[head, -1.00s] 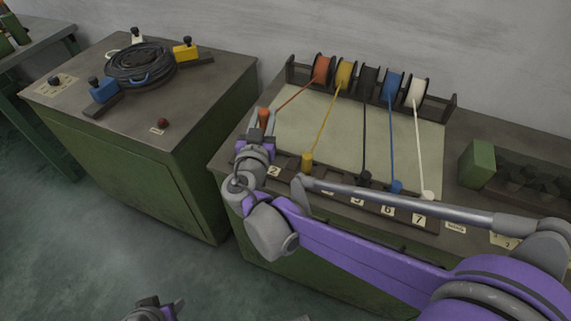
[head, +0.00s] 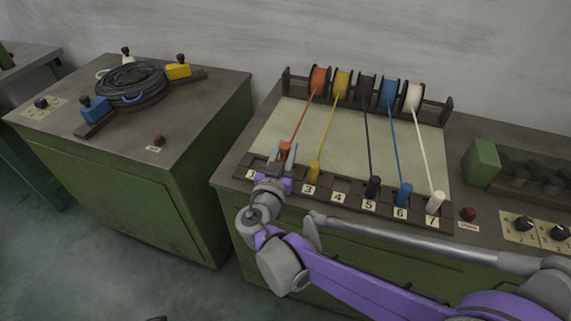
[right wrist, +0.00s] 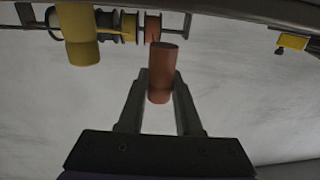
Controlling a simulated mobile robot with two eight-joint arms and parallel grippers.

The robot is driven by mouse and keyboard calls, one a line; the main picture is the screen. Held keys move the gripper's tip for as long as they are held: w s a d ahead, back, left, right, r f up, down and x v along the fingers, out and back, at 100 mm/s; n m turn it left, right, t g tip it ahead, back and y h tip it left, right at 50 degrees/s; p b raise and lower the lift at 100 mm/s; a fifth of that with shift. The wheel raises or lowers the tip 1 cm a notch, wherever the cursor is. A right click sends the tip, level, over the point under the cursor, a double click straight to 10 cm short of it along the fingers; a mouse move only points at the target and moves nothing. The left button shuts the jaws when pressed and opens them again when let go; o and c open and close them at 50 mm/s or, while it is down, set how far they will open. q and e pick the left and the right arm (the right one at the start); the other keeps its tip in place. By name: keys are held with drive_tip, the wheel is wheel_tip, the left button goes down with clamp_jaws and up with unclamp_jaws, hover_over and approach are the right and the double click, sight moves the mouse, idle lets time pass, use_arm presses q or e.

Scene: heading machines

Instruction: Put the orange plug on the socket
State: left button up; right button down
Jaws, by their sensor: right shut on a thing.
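The orange plug (head: 285,149) is upright between the fingers of my right gripper (head: 284,157), on a cord from the orange spool (head: 319,79). In the right wrist view the plug (right wrist: 161,75) sits between both fingertips, and the gripper (right wrist: 160,95) is shut on it. The socket strip (head: 338,198) runs along the front of the board, with number labels. The plug is over the strip between labels 1 and 3; the gripper hides the label there. I cannot tell whether the plug touches a socket. Only a dark tip of my left gripper (head: 157,318) shows at the bottom edge.
The yellow plug (head: 314,172) stands just right of my right gripper. Black (head: 373,187), blue (head: 404,194) and white (head: 435,202) plugs stand further right along the strip. A red button (head: 468,214) is beyond them. A second cabinet (head: 200,120) stands left, across a gap.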

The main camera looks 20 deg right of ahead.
sight(285, 161)
drive_tip(key=shift+f+b, duration=0.55)
drive_tip(key=shift+f, duration=1.35)
drive_tip(key=shift+f, duration=0.15)
drive_tip(key=c, duration=0.6)
unclamp_jaws()
drive_tip(key=shift+r, duration=0.25)
drive_tip(key=p+v, duration=0.1)
drive_tip(key=v, duration=1.1)
drive_tip(key=shift+f, duration=0.1)
